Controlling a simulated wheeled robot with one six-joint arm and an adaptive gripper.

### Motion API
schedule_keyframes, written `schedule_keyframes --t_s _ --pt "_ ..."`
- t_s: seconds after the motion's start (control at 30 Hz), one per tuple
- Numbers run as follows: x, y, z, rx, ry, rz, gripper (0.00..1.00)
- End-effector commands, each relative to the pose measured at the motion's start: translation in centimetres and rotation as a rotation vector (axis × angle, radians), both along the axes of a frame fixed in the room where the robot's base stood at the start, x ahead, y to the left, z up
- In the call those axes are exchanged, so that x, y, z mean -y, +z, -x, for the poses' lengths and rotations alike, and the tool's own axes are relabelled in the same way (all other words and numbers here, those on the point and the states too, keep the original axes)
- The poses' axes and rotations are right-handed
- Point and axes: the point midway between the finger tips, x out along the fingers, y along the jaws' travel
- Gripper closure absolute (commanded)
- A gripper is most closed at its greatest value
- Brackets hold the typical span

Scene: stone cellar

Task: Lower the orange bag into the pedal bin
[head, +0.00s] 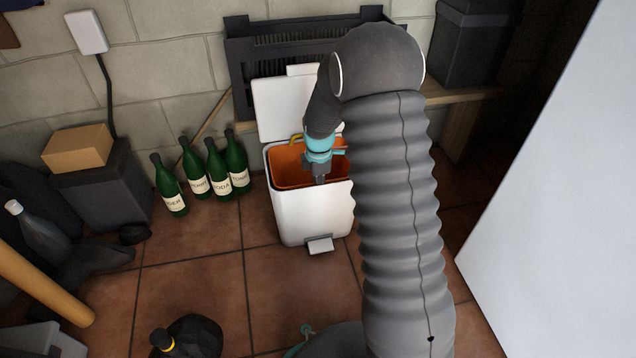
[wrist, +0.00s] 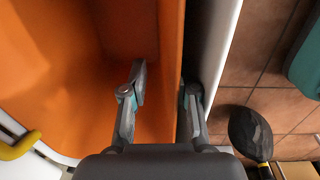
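The white pedal bin (head: 311,217) stands on the floor with its lid (head: 283,108) tipped up. An open-topped orange lining (head: 285,171) sits inside it, with a yellow handle (head: 296,140) at its back left; I cannot tell whether it is the orange bag or an inner bucket. No separate orange bag shows. My gripper (head: 320,178) points down into the bin. In the wrist view my gripper (wrist: 165,92) has one finger inside the orange lining (wrist: 170,50) and the other between it and the white bin wall (wrist: 212,50). The fingers stand apart around that orange wall.
Several green bottles (head: 203,178) stand left of the bin. A black bag with a yellow tie (head: 190,336) lies at the front; a teal bag (wrist: 305,68) lies nearby. A dark crate (head: 245,65) is behind the bin, and a large white panel (head: 560,190) is on the right.

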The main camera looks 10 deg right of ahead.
Motion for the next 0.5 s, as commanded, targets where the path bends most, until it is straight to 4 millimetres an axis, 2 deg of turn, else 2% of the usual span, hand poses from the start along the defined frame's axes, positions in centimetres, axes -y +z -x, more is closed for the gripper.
schedule_keyframes --t_s 0.33,0.5 --pt "0.0 0.2 0.2 -0.004 0.0 0.0 0.65" --pt "0.0 2.2 0.1 0.002 0.0 0.0 0.65"
